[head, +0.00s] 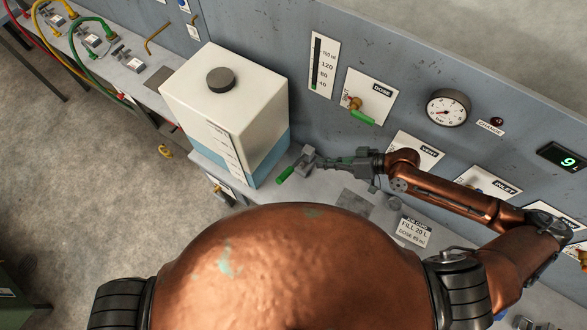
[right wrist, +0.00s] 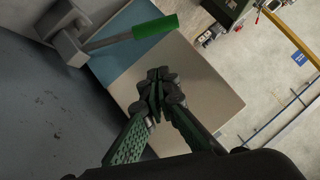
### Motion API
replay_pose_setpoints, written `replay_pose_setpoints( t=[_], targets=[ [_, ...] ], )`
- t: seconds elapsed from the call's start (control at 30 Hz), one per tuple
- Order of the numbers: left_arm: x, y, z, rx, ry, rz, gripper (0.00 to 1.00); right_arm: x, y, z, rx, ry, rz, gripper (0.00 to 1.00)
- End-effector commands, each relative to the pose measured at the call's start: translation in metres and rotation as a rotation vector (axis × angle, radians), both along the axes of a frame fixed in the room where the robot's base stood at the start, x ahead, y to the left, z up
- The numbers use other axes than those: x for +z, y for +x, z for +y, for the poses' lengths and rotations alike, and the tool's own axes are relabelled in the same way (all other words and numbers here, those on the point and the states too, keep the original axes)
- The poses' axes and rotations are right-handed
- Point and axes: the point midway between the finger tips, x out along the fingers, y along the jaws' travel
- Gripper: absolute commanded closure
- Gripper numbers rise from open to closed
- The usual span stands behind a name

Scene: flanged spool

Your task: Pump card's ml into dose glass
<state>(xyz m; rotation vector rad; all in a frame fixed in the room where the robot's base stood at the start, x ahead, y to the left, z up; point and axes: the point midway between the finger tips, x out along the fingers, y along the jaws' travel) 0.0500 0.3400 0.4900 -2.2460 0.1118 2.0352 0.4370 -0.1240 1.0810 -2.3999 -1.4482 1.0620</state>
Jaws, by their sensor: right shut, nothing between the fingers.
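The job card (head: 412,231) reads "FILL 20 L" and "DOSE 80 ml". The dose glass (head: 322,66) is a narrow dark gauge on the wall marked 40 to 160 ml; I cannot tell its level. The pump lever has a green grip (head: 285,175) on a grey mount beside the white tank; the grip also shows in the right wrist view (right wrist: 155,27). My right gripper (head: 322,163) is shut and empty, just right of the lever mount; its closed fingertips (right wrist: 158,84) show apart from the green grip. My left gripper is not in view.
A white and blue tank (head: 215,105) with a black cap stands left of the lever. The DOSE valve (head: 362,117) has a green handle. A round gauge (head: 447,107), VENT and INLET plates and a green "9" display (head: 563,157) line the wall.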

Motion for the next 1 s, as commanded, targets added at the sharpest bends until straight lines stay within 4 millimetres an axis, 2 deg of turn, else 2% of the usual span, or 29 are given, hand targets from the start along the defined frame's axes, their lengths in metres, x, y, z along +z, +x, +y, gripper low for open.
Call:
replay_pose_setpoints(
  t=[0.17, 0.43, 0.6, 0.8, 1.0],
  targets=[
    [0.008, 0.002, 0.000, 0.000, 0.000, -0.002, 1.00, -0.007, 0.005, 0.018, 0.003, 0.004, 0.001, 1.00],
    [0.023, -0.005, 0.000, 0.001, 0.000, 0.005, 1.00, -0.030, 0.019, 0.057, 0.002, 0.004, 0.001, 1.00],
    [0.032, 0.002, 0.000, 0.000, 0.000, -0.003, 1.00, -0.045, 0.027, 0.083, 0.003, 0.003, 0.002, 1.00],
    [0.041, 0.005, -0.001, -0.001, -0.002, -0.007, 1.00, -0.071, 0.020, 0.093, 0.001, 0.001, 0.002, 1.00],
    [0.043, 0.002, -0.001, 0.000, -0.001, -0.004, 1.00, -0.082, 0.017, 0.097, 0.003, 0.000, 0.001, 1.00]
  ],
)
